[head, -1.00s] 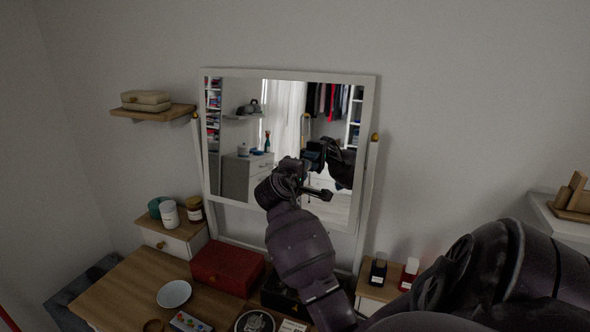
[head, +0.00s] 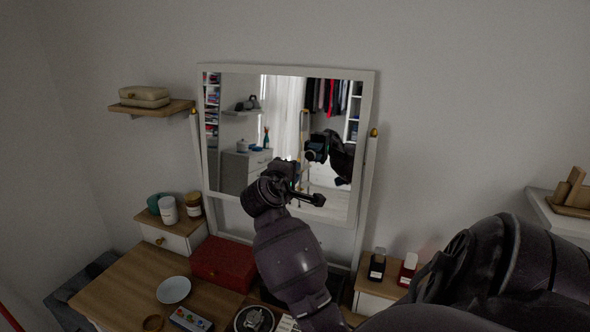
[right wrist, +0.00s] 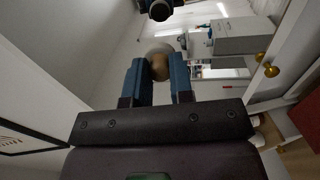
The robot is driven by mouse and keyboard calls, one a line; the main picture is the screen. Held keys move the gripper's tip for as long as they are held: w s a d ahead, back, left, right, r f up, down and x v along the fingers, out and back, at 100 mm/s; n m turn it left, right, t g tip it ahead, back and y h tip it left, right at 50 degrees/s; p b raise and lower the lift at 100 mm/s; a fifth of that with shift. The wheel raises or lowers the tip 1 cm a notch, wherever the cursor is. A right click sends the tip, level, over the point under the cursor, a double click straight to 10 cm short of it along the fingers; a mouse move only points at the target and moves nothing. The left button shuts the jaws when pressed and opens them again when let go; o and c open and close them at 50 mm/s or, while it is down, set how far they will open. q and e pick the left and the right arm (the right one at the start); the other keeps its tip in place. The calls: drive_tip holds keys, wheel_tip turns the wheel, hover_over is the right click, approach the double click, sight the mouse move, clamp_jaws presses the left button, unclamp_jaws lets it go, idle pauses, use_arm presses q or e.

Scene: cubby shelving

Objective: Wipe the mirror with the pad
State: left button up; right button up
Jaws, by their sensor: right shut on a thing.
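The mirror (head: 240,130) stands in a white tilting frame at the back of the dressing table. It also fills much of the right wrist view (right wrist: 120,60). My right gripper (head: 290,172) is in front of the lower middle of the glass, and its dark reflection shows to its right. In the right wrist view, my right gripper's blue fingers (right wrist: 158,82) are shut on the pad (right wrist: 158,66), a small round brownish thing with a paler disc behind it. I cannot tell whether the pad touches the glass. In the head view the pad is hidden. My left gripper is out of view.
A red box (head: 224,262), a white bowl (head: 173,290) and a game controller (head: 190,319) are on the wooden tabletop (head: 125,290). Jars (head: 168,209) stand at the left and bottles (head: 377,265) at the right. A wall shelf (head: 155,108) holds a case.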

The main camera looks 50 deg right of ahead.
drive_tip(key=shift+s+a, duration=0.15)
drive_tip(key=shift+a, duration=0.2)
drive_tip(key=shift+v, duration=1.5)
